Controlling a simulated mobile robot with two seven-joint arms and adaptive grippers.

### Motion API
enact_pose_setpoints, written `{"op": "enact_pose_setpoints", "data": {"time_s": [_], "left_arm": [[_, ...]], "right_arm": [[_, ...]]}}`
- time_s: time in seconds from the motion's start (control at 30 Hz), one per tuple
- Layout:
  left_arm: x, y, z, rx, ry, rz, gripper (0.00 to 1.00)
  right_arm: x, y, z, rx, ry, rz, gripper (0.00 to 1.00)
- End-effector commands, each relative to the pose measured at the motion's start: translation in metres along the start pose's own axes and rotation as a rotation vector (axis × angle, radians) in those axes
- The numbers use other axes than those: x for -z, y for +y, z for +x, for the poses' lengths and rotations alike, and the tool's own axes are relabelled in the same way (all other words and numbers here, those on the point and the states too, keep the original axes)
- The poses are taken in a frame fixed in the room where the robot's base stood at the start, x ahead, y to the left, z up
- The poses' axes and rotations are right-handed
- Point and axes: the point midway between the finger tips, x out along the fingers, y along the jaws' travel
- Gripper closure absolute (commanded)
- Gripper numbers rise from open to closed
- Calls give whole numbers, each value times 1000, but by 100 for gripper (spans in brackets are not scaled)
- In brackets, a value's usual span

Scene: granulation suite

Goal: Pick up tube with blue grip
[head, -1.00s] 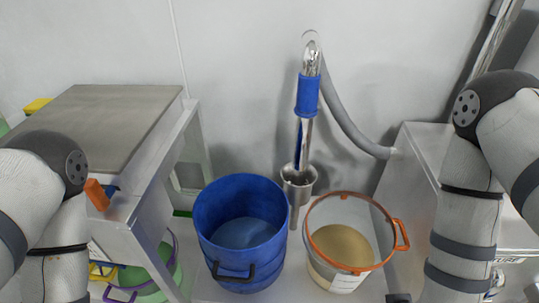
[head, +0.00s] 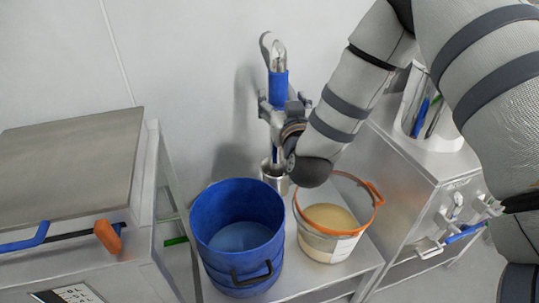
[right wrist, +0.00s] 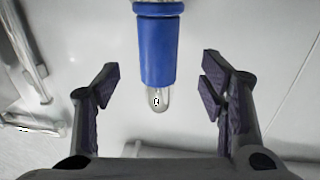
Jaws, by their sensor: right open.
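The tube with the blue grip (head: 278,88) stands upright against the wall, its lower end in a metal cup (head: 275,177) behind the buckets. My right gripper (head: 284,106) is at the tube just below or around the blue grip, partly hidden by my own arm. In the right wrist view the blue grip (right wrist: 157,48) lies between the two open fingers of the right gripper (right wrist: 162,85), with clear gaps on both sides and no contact seen. The tube's rounded clear end (right wrist: 157,98) points toward the palm. My left gripper is not in view.
A blue bucket (head: 238,195) and a white bucket with an orange rim (head: 336,246) stand on a low bench in front of the tube. A steel cabinet (head: 410,165) is on the right. A steel table (head: 75,155) is on the left.

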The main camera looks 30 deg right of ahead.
Motion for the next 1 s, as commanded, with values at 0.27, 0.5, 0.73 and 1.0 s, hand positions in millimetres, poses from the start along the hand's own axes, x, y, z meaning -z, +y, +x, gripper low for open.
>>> {"op": "enact_pose_setpoints", "data": {"time_s": [0.27,0.5,0.73,1.0], "left_arm": [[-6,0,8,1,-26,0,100],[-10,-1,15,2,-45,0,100],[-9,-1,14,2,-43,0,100],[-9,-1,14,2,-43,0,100]], "right_arm": [[-4,2,44,-1,-4,-2,36],[-5,3,79,2,-6,-2,36],[-2,3,80,3,-4,-1,42],[-2,3,80,3,-4,-1,100]]}}
